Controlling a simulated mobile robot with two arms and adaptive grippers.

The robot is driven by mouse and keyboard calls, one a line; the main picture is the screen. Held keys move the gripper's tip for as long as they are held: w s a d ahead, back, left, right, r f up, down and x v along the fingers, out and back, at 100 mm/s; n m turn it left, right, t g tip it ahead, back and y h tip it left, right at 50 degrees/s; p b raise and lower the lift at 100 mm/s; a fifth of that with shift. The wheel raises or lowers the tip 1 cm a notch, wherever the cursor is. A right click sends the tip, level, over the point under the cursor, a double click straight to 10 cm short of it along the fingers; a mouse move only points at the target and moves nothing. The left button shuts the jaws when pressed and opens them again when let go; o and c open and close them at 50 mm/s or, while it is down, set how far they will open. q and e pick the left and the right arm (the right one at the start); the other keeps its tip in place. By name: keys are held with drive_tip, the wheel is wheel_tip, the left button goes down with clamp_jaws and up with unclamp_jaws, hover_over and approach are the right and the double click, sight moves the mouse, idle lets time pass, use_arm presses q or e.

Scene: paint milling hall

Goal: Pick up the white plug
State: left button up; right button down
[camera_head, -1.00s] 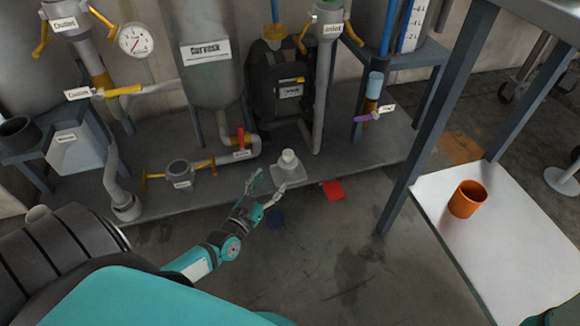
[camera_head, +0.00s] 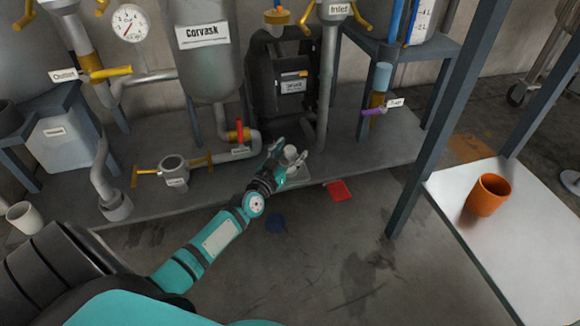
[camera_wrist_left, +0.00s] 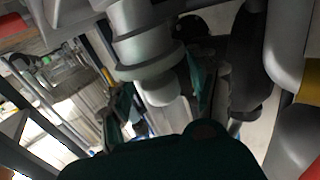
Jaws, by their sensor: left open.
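The white plug (camera_head: 291,152) stands on a pale square base near the front edge of the grey platform, below the black unit. My left gripper (camera_head: 289,156) is open at the plug, with its fingers spread to either side of it in the head view. Whether the fingers touch it cannot be told. In the left wrist view the two teal fingers (camera_wrist_left: 160,100) are apart, with a pale rounded end of a grey stepped cylindrical part between them; I cannot tell for certain whether this is the plug. My right gripper is not in view.
The platform (camera_head: 330,165) carries pipes, a yellow-handled valve (camera_head: 174,170) and a red-handled valve (camera_head: 240,135) left of the gripper. A red square (camera_head: 339,191) lies right of it. An orange cup (camera_head: 488,196) stands on the white table (camera_head: 520,240). A white cup (camera_head: 24,217) is far left.

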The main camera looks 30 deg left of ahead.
use_arm(q)
clamp_jaws()
idle(0.4)
drive_tip(key=shift+r, duration=0.1)
